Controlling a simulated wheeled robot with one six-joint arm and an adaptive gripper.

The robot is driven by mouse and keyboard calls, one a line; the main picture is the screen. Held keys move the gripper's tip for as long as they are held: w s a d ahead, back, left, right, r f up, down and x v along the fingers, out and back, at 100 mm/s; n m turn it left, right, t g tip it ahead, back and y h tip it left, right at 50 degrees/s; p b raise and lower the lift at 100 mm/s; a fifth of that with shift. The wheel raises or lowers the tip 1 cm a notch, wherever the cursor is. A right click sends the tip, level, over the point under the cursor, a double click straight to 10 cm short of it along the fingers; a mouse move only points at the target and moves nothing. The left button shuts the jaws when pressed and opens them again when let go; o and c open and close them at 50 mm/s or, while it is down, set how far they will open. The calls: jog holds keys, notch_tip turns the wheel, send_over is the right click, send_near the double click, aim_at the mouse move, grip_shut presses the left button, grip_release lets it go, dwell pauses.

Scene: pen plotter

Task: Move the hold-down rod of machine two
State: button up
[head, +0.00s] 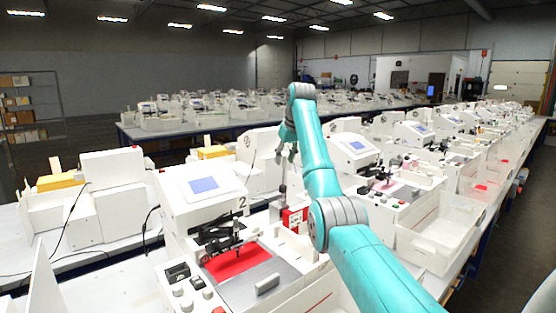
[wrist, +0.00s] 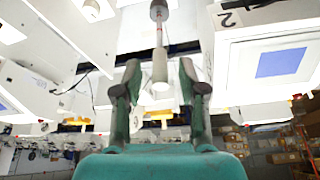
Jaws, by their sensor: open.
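Machine two (head: 203,198) is a white plotter with a blue-grey screen and a "2" on its side. A slim upright rod (head: 283,188), which looks like the hold-down rod, stands at its right by a red block (head: 293,218). My gripper (head: 286,156) is open and points down near the rod's top. In the wrist view, my gripper (wrist: 159,72) has its fingers apart, with the rod's pale, thick end (wrist: 160,68) showing between them. I see no finger touching the rod; the depth between them is hard to tell.
A red sheet (head: 238,260) lies on machine two's bed under its dark pen carriage (head: 222,237). More white plotters line the table to the right, with a clear bin (head: 437,238) at the front. Another white machine (head: 112,195) stands at left.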

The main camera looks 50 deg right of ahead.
jog(key=shift+w+f, duration=0.15)
jog(key=shift+f, duration=0.25)
jog(key=shift+c, duration=0.2)
grip_shut()
